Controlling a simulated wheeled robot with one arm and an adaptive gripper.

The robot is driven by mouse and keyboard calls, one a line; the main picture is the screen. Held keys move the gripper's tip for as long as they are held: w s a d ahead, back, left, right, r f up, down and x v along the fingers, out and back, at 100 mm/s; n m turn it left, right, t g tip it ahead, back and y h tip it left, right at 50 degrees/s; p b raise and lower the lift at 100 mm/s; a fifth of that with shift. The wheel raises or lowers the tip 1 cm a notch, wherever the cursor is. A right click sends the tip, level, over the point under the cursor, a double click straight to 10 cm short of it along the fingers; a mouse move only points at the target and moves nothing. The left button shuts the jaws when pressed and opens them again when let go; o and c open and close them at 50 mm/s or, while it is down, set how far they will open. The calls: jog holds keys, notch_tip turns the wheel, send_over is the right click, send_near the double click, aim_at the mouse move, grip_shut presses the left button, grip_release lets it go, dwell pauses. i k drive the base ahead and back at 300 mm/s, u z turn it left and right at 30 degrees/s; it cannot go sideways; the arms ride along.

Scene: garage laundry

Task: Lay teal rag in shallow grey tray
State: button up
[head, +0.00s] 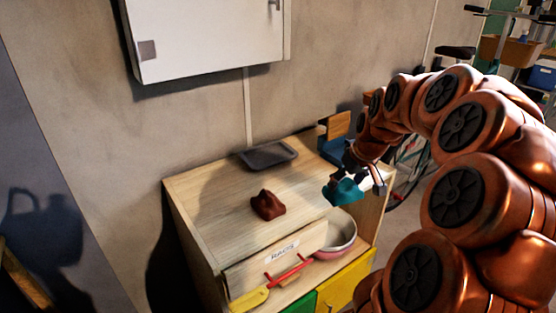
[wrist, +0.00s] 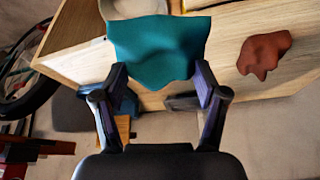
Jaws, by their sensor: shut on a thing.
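The teal rag (head: 343,191) hangs in my gripper (head: 362,178) above the right part of the wooden cabinet top. In the wrist view the teal rag (wrist: 158,48) spreads between the two fingertips of my gripper (wrist: 161,78). The shallow grey tray (head: 268,155) lies empty at the back of the cabinet top, near the wall. It is left of my gripper and apart from the rag. In the wrist view a dark grey edge, likely the tray (wrist: 182,102), is partly hidden behind a finger.
A crumpled red-brown rag (head: 268,204) lies on the cabinet top (head: 215,190) in front of the tray. A white wall cabinet (head: 210,35) hangs above. A blue-and-wood object (head: 334,135) stands behind my gripper.

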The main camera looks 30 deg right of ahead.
aim_at(269, 156)
jog(key=z, duration=2.15)
jog(key=i, duration=0.7)
jog(key=u, duration=3.25)
